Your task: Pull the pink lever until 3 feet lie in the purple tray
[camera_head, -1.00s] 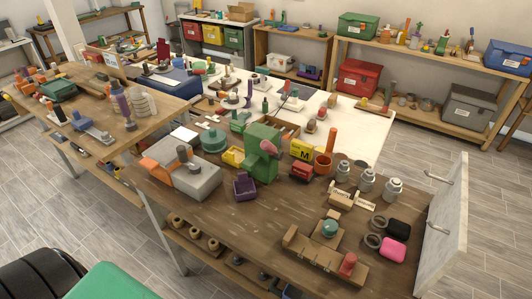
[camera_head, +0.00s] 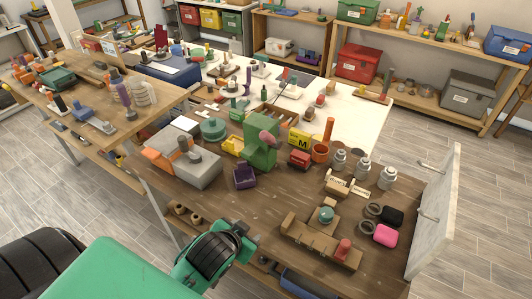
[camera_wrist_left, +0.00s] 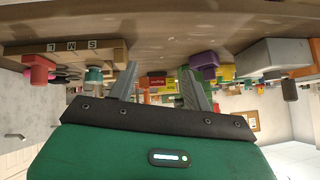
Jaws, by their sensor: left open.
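The green dispenser (camera_head: 258,150) stands on the brown workbench, with the pink lever (camera_head: 268,137) at its upper right side. The purple tray (camera_head: 245,178) sits in front of it; its inside looks dark and I cannot make out any feet in it. The tray also shows, upside down, in the left wrist view (camera_wrist_left: 203,60). My right gripper is not in view.
A grey machine with an orange part (camera_head: 185,165) stands left of the tray. A wooden block holder (camera_head: 318,248) is near the front. Bench between tray and holder is clear.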

